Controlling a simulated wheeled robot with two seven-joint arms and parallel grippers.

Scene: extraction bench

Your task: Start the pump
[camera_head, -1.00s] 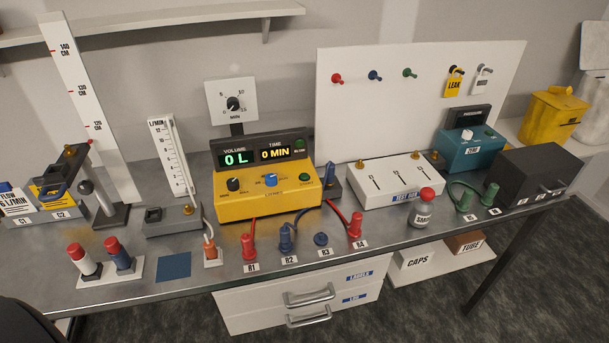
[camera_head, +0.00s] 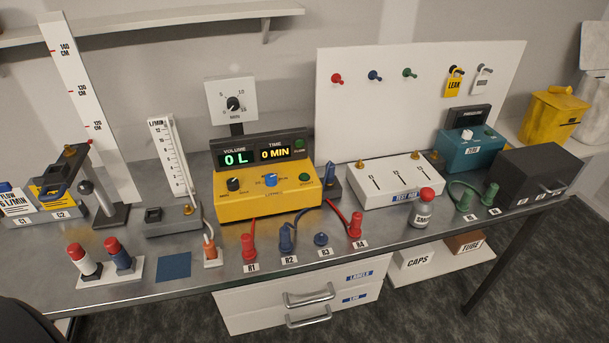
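The yellow pump (camera_head: 268,203) stands on the middle of the bench. Its dark display panel (camera_head: 262,145) reads 0 L under VOLUME and 0 MIN under TIME. On its front are a black knob (camera_head: 233,184), a blue knob (camera_head: 271,180) and a green button (camera_head: 304,177) whose small label seems to read START. Another green button (camera_head: 299,144) sits at the right of the display panel. Neither gripper shows in the head view. A dark rounded shape at the lower left corner is cut off, and I cannot tell what it is.
Red and blue plugs, R1 (camera_head: 249,247) to R4 (camera_head: 355,226), stand along the front edge, with tubes behind some. A dial (camera_head: 232,101) stands behind the pump. A white test box (camera_head: 400,182) is to its right, a flowmeter (camera_head: 168,160) to its left. A blue mat (camera_head: 174,266) lies front left.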

